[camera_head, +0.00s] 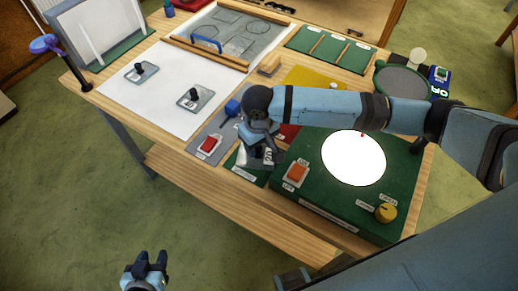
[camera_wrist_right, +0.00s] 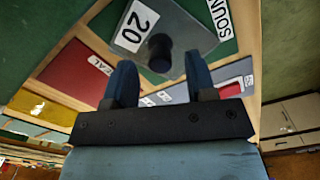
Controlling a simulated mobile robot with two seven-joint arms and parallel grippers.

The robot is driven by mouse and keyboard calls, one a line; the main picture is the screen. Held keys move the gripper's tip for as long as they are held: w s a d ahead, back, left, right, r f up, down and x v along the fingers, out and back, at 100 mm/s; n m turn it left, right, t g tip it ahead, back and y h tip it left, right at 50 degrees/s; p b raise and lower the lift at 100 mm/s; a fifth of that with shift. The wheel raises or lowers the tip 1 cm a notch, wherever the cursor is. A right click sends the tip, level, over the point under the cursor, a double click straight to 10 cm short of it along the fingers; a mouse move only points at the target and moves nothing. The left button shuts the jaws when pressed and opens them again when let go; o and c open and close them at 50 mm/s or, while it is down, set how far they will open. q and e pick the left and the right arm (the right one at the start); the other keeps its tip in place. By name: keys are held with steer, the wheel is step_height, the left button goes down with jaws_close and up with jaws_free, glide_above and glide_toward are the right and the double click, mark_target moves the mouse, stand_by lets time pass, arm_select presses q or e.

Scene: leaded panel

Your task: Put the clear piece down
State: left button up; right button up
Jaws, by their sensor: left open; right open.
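A clear, greyish plate with a dark knob and a "20" label (camera_wrist_right: 183,27) lies at a green area marked "SOUN…" in the right wrist view; whether it rests fully flat is unclear. My right gripper (camera_wrist_right: 158,62) is open, its fingers on either side of the knob, with gaps visible. In the head view the right gripper (camera_head: 262,152) hides much of this plate. Two similar knobbed plates, one farther left (camera_head: 141,73) and one nearer (camera_head: 195,99), lie on the white sheet (camera_head: 150,98). My left gripper (camera_head: 150,264) is open and empty, off the table's front edge.
A green box with a lit white disc (camera_head: 353,158), an orange switch (camera_head: 297,172) and a yellow knob (camera_head: 386,212) stands right of the right gripper. A red switch (camera_head: 208,145) lies to its left. A leaded panel (camera_head: 225,35) lies at the back. The white sheet has free room.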

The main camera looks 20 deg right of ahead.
mark_target(259, 149)
step_height(259, 149, up, 9)
steer(key=shift+f, duration=0.15)
stand_by(0.6)
